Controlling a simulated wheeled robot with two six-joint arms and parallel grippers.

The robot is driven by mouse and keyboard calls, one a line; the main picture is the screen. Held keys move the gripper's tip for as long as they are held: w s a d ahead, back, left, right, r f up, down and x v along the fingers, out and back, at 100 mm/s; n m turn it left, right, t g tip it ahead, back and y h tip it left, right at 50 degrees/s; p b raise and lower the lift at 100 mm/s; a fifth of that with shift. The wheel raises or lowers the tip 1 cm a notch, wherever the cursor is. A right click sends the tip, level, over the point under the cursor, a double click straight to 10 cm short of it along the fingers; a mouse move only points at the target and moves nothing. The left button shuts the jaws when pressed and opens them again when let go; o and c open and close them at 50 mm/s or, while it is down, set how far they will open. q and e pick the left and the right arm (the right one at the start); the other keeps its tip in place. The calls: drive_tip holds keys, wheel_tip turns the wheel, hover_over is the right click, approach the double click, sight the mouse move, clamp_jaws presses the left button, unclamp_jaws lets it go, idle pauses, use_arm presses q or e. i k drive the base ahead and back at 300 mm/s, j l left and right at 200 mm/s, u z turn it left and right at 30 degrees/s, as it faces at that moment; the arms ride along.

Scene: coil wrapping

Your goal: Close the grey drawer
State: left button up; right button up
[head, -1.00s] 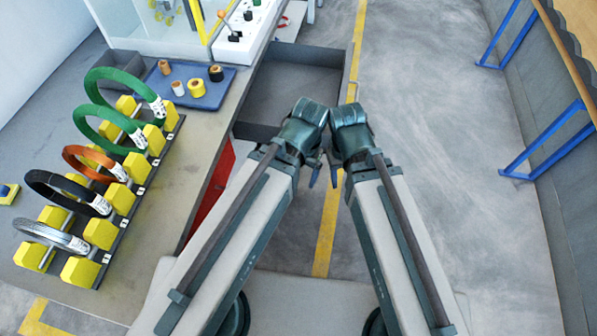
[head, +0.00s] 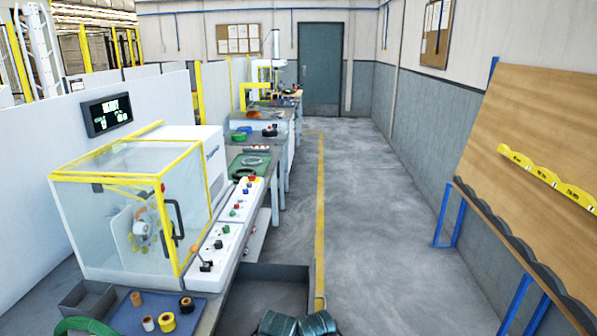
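The grey drawer (head: 272,272) stands open at the bottom centre of the head view, pulled out from the right side of the workbench. Its back wall and part of its inside show, and no contents can be made out. The tops of my two arms show at the bottom edge, just in front of the drawer. The left one is at the left and the right one close beside it. The fingers of both grippers are below the picture, so their state is hidden.
A wrapping machine (head: 140,205) with a yellow-framed clear cover stands on the left. A blue tray (head: 128,318) with tape rolls lies in front of it. The aisle (head: 370,220) right of the yellow floor line is clear. A wooden rack (head: 540,170) stands at the right.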

sight(253, 309)
drive_tip(key=k+l+u, duration=0.1)
drive_tip(key=l, duration=0.3)
drive_tip(key=k+l+u, duration=0.15)
drive_tip(key=l, duration=0.2)
drive_tip(key=k+l+u, duration=0.1)
drive_tip(key=k+l, duration=0.15)
drive_tip(key=i+l+u, duration=0.1)
drive_tip(key=i+l, duration=0.3)
drive_tip(key=i, duration=0.05)
